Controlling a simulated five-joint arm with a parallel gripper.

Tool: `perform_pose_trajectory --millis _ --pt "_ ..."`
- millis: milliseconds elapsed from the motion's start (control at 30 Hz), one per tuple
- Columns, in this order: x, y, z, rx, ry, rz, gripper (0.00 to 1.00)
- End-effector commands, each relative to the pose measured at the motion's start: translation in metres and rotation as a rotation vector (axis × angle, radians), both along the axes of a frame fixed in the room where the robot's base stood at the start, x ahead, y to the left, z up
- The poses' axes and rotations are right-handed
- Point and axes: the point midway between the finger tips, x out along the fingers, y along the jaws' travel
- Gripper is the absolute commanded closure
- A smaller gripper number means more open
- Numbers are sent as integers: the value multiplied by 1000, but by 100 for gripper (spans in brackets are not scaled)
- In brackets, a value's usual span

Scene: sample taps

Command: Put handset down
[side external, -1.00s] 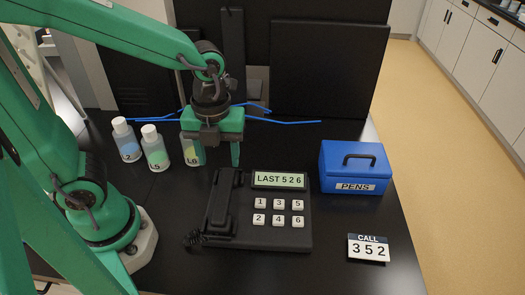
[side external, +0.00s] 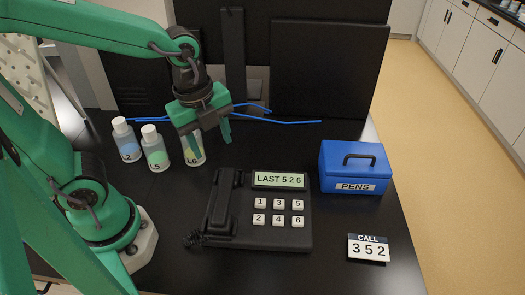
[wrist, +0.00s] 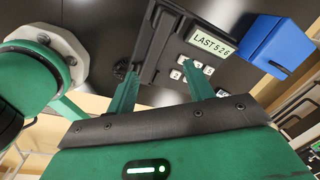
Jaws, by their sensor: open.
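The black handset (side external: 223,203) lies along the left side of the black desk phone (side external: 276,236), seemingly in its cradle. The phone's display reads LAST 5 2 6, and its white keys are numbered 1 to 6. My gripper (side external: 213,149) is open and empty, above and behind the handset's far end, in front of the bottle L6. In the wrist view the handset (wrist: 158,45) shows beyond my gripper (wrist: 160,85), between the two green fingers and apart from them.
Bottles L2 (side external: 126,139), L5 (side external: 155,150) and L6 (side external: 193,151) stand behind the phone to the left. A blue PENS box (side external: 350,176) stands right of the phone. A CALL 3 5 2 card (side external: 368,248) stands at front right. Blue cable (side external: 285,121) runs behind.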

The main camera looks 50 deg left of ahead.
Motion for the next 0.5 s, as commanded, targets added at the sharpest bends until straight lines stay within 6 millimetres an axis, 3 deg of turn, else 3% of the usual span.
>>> perform_pose_trajectory --millis 500 --pt "-9 32 36 -218 -158 915 48"
